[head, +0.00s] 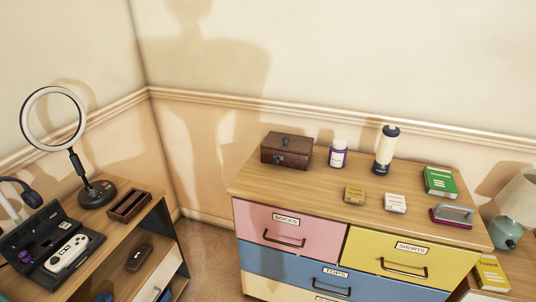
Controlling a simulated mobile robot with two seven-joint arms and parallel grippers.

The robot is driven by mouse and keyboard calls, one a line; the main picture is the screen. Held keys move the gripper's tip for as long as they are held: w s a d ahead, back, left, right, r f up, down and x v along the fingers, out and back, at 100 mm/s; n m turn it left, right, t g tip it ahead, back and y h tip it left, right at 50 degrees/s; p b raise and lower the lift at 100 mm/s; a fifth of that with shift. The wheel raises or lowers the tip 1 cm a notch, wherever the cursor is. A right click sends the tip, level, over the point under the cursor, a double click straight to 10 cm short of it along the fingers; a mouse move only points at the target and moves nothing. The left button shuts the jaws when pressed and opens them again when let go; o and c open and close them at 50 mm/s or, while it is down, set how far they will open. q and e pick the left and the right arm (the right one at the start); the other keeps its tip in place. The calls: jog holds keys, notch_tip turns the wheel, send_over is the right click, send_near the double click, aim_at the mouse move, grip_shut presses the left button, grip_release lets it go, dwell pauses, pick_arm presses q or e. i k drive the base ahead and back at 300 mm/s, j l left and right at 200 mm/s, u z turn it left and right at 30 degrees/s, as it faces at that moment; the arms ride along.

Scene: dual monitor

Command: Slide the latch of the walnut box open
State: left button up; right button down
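The walnut box (300,155) is a dark brown box on top of the dresser, near its back left corner against the wall. Its lid looks shut, with a small dark fitting on top. A small dark latch (280,159) shows on its front face; it is too small to tell its exact position. Neither of my grippers is in view, and nothing touches the box.
The dresser top (290,185) is clear in front of the box. To its right stand a purple-and-white bottle (338,154), a tall cylinder (386,150), two small boxes, a green box (440,182) and a red-based item (452,215). A cluttered desk with a ring light (53,117) is left.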

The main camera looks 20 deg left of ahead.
aim_at(276, 159)
jog(key=i+j+u, duration=0.1)
jog(key=j, duration=0.35)
jog(key=i+j+u, duration=0.15)
jog(key=i+j, duration=0.15)
jog(key=j, duration=0.2)
jog(key=i+j+u, duration=0.1)
jog(key=j, duration=0.3)
jog(key=i+j+u, duration=0.15)
jog(key=i+j, duration=0.2)
